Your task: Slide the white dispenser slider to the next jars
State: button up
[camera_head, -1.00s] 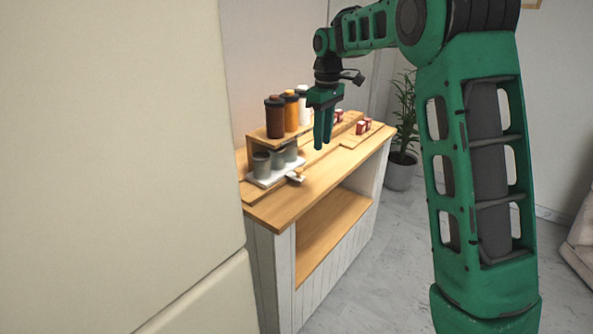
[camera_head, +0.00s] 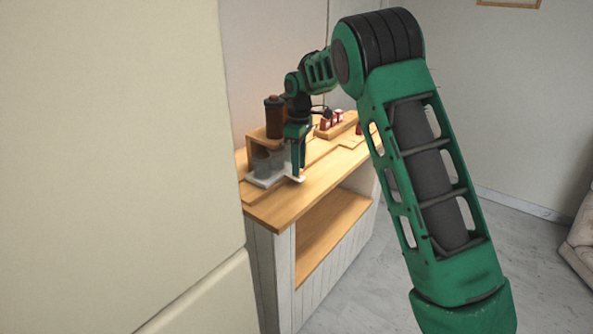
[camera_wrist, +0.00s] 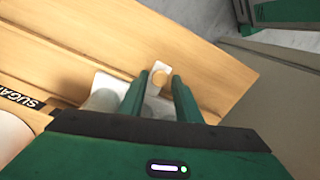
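The white dispenser slider (camera_head: 262,183) lies on the counter under the jar shelf, with grey cups (camera_head: 261,165) on it. My gripper (camera_head: 299,174) points down at the slider's front end. A brown jar (camera_head: 275,117) stands on the shelf; my arm hides the other jars.
The wooden counter (camera_head: 275,214) has free room in front of the slider. Red items (camera_head: 331,120) stand on a wooden stand to the right. A SUGAR label (camera_wrist: 18,97) shows at the left of the wrist view. A pale panel (camera_head: 120,150) fills the left foreground.

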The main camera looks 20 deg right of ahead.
jog(key=shift+f, duration=0.95)
grip_shut()
jog(key=s+a, duration=0.1)
jog(key=a, duration=0.1)
jog(key=s+a, duration=0.3)
jog(key=a, duration=0.1)
jog(key=shift+s+a, duration=0.15)
jog(key=shift+s, duration=0.15)
grip_release()
jog(key=shift+a, duration=0.1)
